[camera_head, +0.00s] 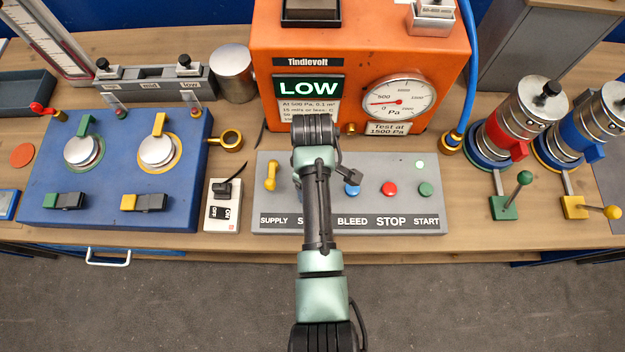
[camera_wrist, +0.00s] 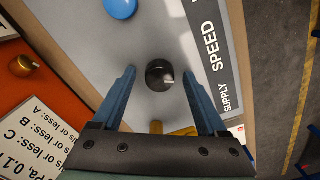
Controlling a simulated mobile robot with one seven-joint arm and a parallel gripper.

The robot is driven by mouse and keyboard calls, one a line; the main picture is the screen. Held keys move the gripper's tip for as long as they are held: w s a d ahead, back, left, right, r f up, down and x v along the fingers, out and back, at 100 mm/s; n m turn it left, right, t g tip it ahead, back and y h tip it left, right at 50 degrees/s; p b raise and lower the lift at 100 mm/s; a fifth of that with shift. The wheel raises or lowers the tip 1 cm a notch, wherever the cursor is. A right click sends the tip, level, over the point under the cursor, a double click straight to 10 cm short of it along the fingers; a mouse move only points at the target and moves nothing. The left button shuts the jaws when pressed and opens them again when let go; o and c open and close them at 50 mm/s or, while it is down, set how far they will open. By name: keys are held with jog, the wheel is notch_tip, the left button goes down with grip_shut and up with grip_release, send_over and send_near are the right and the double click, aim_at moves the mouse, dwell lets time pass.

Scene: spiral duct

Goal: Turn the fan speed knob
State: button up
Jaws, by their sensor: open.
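The fan speed knob (camera_wrist: 159,75) is a small round black knob with a light pointer mark. It stands on the grey control panel (camera_head: 375,165) beside the word SPEED, as the wrist view shows. My gripper (camera_wrist: 158,67) is open, with one blue finger on each side of the knob. The fingers look apart from the knob, and the remaining height above the panel is hard to tell. In the head view my arm covers the knob and most of its label.
A yellow SUPPLY lever (camera_head: 270,175) stands left of the knob. Blue BLEED (camera_head: 352,189), red STOP (camera_head: 389,188) and green START (camera_head: 425,188) buttons lie to the right. The orange unit (camera_head: 370,50) rises behind the panel, with a LOW sign and pressure gauge.

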jog(key=shift+c, duration=0.3)
grip_shut()
